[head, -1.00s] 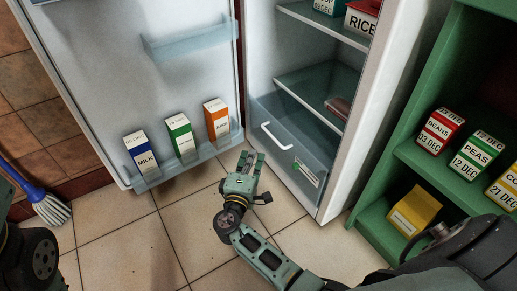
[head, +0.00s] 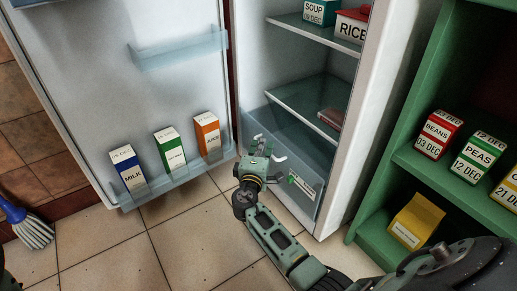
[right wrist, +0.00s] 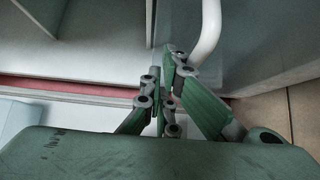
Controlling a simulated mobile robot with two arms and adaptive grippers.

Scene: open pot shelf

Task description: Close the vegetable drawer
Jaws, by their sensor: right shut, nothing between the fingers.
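The vegetable drawer (head: 302,164) is the translucent blue-grey bin at the bottom of the open fridge, with a curved white handle and a label on its front. How far it stands out is hard to tell. My right gripper (head: 262,145) is shut and empty, in front of the drawer front, and hides part of the handle. In the right wrist view, the shut fingers (right wrist: 172,58) point at the drawer front, just left of the white handle (right wrist: 207,35); contact cannot be told. My left gripper is out of view.
The fridge door (head: 90,90) stands open at left, with a milk carton (head: 129,169), a green-banded carton (head: 170,150) and an orange-banded carton (head: 207,136) in its low bin. A green shelf (head: 376,236) stands at right. A brush (head: 33,230) lies at the left.

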